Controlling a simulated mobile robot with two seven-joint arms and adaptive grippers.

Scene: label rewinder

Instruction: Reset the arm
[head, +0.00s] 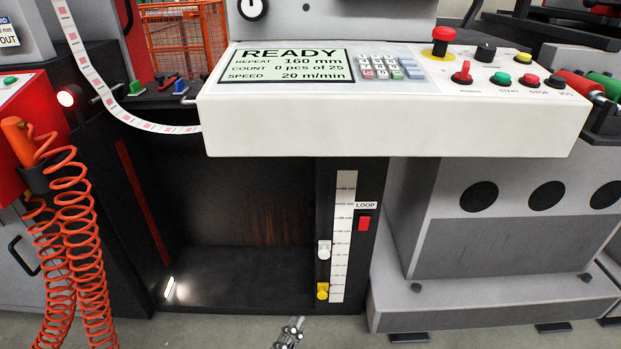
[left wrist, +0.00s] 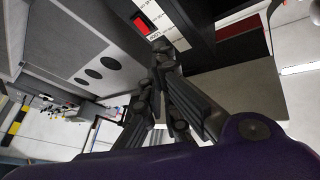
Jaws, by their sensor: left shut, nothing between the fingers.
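My left gripper (head: 289,333) shows at the bottom edge of the head view, below the loop scale and clear of the machine. It is shut and holds nothing. In the left wrist view its fingers (left wrist: 160,62) are together, pointing up in the picture toward the loop panel with the red switch (left wrist: 140,26). The label rewinder's control panel (head: 390,140) fills the upper middle of the head view, and its display (head: 287,65) reads READY. My right gripper is not in view.
A label web (head: 120,112) runs at upper left. Orange coiled hoses (head: 75,230) hang at the left. Floor in front is clear.

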